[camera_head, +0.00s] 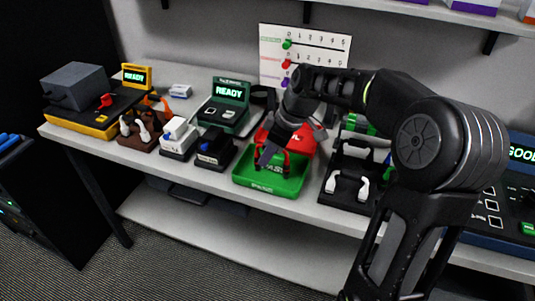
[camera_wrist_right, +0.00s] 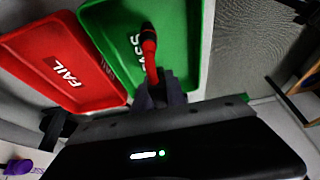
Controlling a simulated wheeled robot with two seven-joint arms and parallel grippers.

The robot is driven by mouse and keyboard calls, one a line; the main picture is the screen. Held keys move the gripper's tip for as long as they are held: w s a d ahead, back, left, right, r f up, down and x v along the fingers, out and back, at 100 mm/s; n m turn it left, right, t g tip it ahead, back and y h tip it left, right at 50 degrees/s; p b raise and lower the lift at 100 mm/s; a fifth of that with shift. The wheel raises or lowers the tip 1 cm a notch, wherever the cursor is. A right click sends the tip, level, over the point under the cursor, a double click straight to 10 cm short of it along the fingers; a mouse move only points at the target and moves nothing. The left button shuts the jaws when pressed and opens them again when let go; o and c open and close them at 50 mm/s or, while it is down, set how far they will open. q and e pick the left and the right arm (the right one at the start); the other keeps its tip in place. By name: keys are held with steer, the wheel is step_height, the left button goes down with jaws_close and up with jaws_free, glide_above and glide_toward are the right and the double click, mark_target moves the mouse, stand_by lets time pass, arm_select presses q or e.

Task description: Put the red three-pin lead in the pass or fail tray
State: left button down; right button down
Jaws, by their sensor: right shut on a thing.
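The red lead (camera_wrist_right: 149,50) shows in the right wrist view as a red piece with a dark end. My right gripper (camera_wrist_right: 155,92) is shut on it, and it is over the green pass tray (camera_wrist_right: 105,33). In the head view my right gripper (camera_head: 266,157) is low over the green pass tray (camera_head: 268,187), with red parts of the lead beside it. I cannot tell whether the lead touches the tray floor. The red fail tray (camera_head: 303,143) lies behind the green one, partly hidden by my gripper; it also shows in the wrist view (camera_wrist_right: 35,50). My left gripper is out of view.
A black rack with white-handled leads (camera_head: 341,184) stands right of the trays. A green READY tester (camera_head: 226,105) and a small black-and-blue box (camera_head: 214,151) stand to the left. A marked board (camera_head: 303,52) is at the back wall. The bench front edge is close to the green tray.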

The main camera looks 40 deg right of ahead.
steer(key=c, duration=1.3)
jaws_free()
steer(key=shift+o, duration=0.3)
steer(key=o, duration=0.5)
steer(key=shift+r, duration=0.1)
steer(key=shift+r+p, duration=2.85)
steer(key=shift+r, duration=1.1)
steer(key=shift+f, duration=0.1)
